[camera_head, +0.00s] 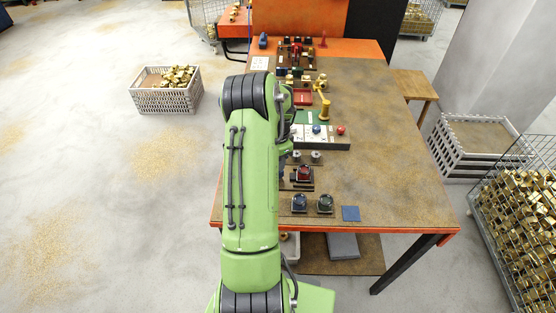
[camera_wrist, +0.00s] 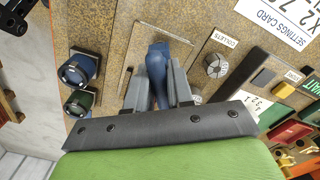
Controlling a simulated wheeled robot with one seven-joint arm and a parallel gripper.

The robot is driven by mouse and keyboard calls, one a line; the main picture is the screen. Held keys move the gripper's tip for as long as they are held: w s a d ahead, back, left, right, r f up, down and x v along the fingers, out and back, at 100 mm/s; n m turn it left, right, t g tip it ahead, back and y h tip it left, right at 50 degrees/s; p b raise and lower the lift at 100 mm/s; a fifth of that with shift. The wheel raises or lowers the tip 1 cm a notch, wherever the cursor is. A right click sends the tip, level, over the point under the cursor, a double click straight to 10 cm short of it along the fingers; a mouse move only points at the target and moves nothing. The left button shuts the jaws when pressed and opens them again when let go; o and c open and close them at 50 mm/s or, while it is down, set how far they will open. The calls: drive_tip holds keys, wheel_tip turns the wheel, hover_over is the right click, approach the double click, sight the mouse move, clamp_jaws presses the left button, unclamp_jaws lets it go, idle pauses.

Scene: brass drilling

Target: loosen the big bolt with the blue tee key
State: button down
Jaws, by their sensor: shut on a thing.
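My gripper (camera_wrist: 157,88) is shut on a blue tool, the blue tee key (camera_wrist: 157,62), seen in the wrist view. The key stands between the two grey fingers, over or in front of a brown plate (camera_wrist: 172,30). I cannot tell whether its tip touches anything. The big bolt cannot be made out in the wrist view; the key and fingers hide the middle of the plate. In the head view my green arm covers the gripper. There, a dark block with a red top (camera_head: 303,174) sits on the plate.
Blue (camera_wrist: 76,70) and green (camera_wrist: 79,102) round-topped pieces stand left of the gripper in the wrist view. A round collet (camera_wrist: 216,65) lies to its right. The table's right side is clear.

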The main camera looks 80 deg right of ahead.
drive_tip(key=shift+f+b, duration=0.3)
drive_tip(key=shift+f, duration=0.05)
idle(0.5)
drive_tip(key=shift+n, duration=1.2)
